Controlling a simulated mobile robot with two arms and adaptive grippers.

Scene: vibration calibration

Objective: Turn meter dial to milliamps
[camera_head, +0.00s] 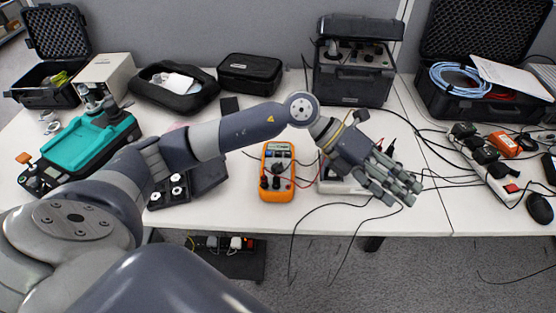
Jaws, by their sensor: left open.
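The orange multimeter (264,190) lies on the white table near its front edge, in the middle of the head view. Its screen is at the top and its round dial (277,169) sits in the middle of its face. The dial's setting is too small to read. Red and black leads run from the meter to the right. My left gripper (393,190) is open and empty, to the right of the meter and apart from it. It hangs over a white device (335,184) and partly hides it. My right gripper is not in view.
A black case (353,88) with an instrument stands behind my left gripper. Cables run across the table on the right, near a power strip (485,163). A teal device (95,145) is at the left. The table's front edge (470,235) is close.

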